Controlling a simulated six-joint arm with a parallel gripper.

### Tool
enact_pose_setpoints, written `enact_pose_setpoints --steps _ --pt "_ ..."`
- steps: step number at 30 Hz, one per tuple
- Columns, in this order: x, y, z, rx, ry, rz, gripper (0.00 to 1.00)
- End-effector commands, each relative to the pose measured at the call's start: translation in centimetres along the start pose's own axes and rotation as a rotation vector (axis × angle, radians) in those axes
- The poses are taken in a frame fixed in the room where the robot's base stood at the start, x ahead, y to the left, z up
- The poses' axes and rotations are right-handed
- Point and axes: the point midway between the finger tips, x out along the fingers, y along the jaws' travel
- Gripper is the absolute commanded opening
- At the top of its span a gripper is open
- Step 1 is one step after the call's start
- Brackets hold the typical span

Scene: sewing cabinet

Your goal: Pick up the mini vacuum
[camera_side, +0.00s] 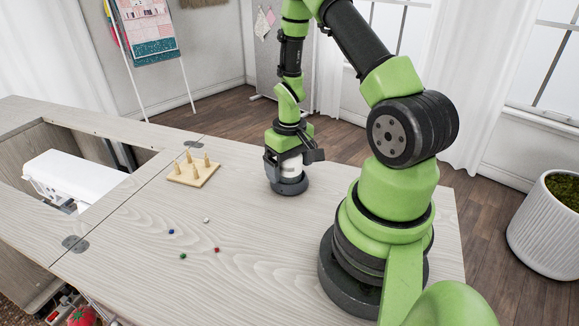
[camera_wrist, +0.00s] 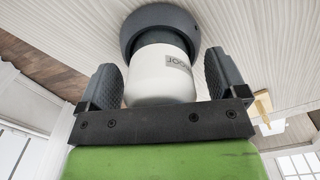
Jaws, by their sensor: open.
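The mini vacuum (camera_side: 290,183) stands upright on the cabinet top, with a dark grey round base and a white upper body. In the wrist view the white body of the mini vacuum (camera_wrist: 160,72) shows printed lettering, and its wider grey base lies beyond. My gripper (camera_side: 293,157) is lowered over it from above. In the wrist view my gripper (camera_wrist: 164,82) is open, with one dark finger on each side of the white body.
A wooden peg stand (camera_side: 193,175) is left of the vacuum. Small blue (camera_side: 171,231), white (camera_side: 206,220), red (camera_side: 216,250) and green (camera_side: 183,256) bits lie toward the front. A white sewing machine (camera_side: 75,178) sits in the recess at left. The tabletop (camera_side: 270,255) is otherwise largely clear.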

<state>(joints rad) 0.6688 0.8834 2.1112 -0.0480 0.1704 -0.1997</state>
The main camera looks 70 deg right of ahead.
Motion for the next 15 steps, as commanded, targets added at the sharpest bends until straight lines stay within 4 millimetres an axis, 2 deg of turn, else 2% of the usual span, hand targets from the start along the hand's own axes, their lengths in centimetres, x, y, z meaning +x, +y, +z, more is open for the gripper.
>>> enact_pose_setpoints --steps 5,8,13,14,15 --pt "0.01 0.00 -0.03 0.000 0.001 0.000 0.91" --pt "0.00 0.00 -0.03 0.000 0.001 0.000 0.72" --pt "-0.01 0.00 -0.02 0.000 0.001 0.000 0.33" --pt "-0.02 0.00 -0.02 0.000 0.001 0.000 0.29" --pt "-0.03 0.00 -0.04 0.000 0.001 0.000 0.29"
